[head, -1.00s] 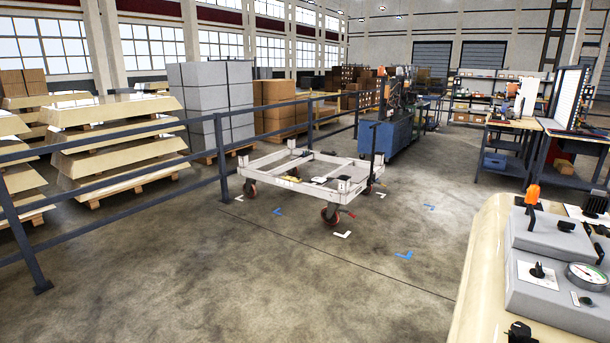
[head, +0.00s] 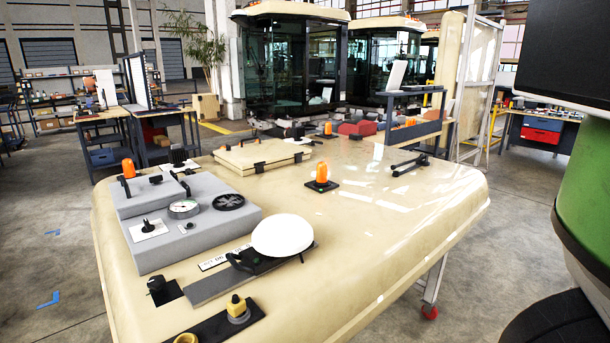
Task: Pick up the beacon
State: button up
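An orange beacon (head: 321,172) stands upright on a small dark square plate near the middle of the cream cab roof panel (head: 400,220). A similar orange piece (head: 128,168) stands at the left corner of the grey box on the same panel. Another small orange piece (head: 327,128) shows at the far edge. The frame does not make clear which one the task means; the one on the dark plate stands most openly. My gripper is not in view; only green and black parts of my own body show at the right.
The grey box (head: 185,215) with a gauge, a white dome (head: 282,236), a yellow-topped fitting (head: 237,308), a flat cream hatch (head: 262,155) and a black handle (head: 410,164) sit on the panel. Workbenches (head: 130,130) stand behind left. Floor at the lower left is open.

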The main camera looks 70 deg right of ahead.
aim_at(322, 178)
jog(key=z, duration=1.8)
